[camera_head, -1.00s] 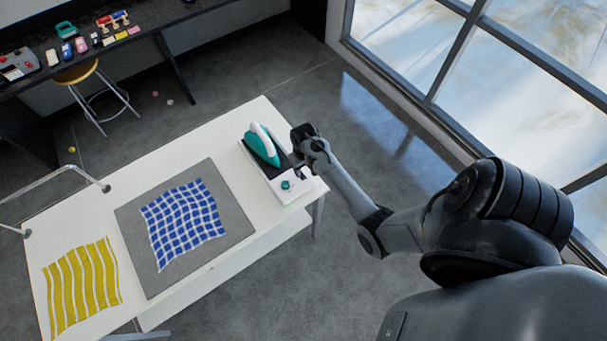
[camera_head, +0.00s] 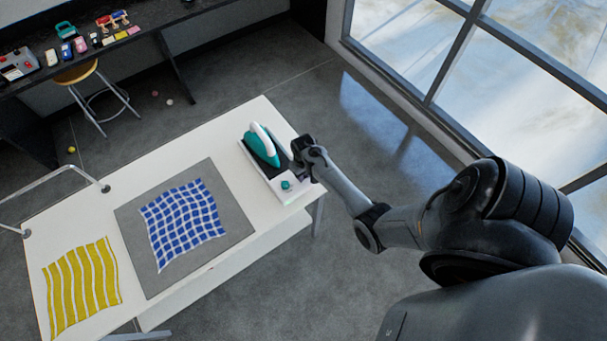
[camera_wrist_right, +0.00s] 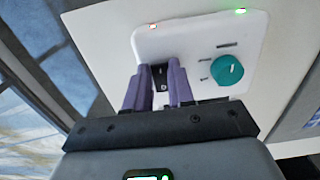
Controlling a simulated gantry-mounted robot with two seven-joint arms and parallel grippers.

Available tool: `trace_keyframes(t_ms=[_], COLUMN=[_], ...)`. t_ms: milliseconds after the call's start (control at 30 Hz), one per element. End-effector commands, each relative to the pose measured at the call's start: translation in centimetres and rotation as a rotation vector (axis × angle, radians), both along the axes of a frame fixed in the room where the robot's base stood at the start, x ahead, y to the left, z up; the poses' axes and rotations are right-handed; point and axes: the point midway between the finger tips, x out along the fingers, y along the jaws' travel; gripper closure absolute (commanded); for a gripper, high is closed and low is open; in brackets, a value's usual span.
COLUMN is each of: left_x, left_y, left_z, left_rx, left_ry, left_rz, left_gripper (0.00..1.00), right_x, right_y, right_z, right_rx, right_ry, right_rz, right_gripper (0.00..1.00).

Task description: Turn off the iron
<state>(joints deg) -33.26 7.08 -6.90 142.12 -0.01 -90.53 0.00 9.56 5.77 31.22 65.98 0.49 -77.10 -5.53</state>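The iron (camera_head: 262,146), teal with a white handle, rests on its black and white station (camera_head: 291,193) at the table's right end. The station also shows in the right wrist view (camera_wrist_right: 195,45), with a teal knob (camera_wrist_right: 227,70). A black switch (camera_wrist_right: 160,80) with a small light mark shows between my right gripper's purple fingers. My right gripper (camera_wrist_right: 159,72) is over the station's front part, its fingers a narrow gap apart. I cannot tell whether they touch the switch. In the head view the right gripper (camera_head: 296,157) is beside the iron. My left gripper is not in view.
The white table (camera_head: 110,205) also holds a grey mat (camera_head: 232,230) with a blue checked cloth (camera_head: 183,222), and a yellow striped cloth (camera_head: 80,287). A red light (camera_wrist_right: 152,26) and a green light (camera_wrist_right: 240,11) show on the station. A stool (camera_head: 78,75) stands behind.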

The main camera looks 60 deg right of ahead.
Motion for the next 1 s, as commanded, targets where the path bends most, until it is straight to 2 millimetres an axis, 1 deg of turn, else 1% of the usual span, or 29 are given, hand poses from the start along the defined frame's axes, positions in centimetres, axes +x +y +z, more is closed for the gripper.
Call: trace_keyframes(t_ms=[33,100,133,367,467,600,700,1000], left_x=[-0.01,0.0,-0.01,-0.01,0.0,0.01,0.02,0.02], left_y=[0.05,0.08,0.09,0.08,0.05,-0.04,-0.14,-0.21], left_z=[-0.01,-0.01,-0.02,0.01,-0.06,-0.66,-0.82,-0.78], left_rx=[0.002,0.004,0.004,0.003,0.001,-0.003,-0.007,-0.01], left_ry=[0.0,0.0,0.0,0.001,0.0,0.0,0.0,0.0], left_rz=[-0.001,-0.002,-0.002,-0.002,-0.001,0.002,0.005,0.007], left_gripper=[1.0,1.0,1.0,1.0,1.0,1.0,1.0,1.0], right_x=[-0.01,-0.01,-0.01,0.3,0.49,0.7,0.74,0.69], right_y=[0.0,0.0,0.0,-0.12,-0.25,-0.36,-0.37,-0.36], right_z=[0.0,0.0,0.0,0.06,0.08,-0.07,0.03,0.16], right_rx=[0.0,0.0,0.0,0.02,0.052,0.093,0.111,0.116], right_ry=[0.0,0.0,0.0,0.038,0.101,0.184,0.219,0.232], right_rz=[0.0,0.0,0.0,0.0,0.0,0.0,0.0,0.0], right_gripper=[0.86,0.97,1.0,1.0,1.0,1.0,1.0,1.0])
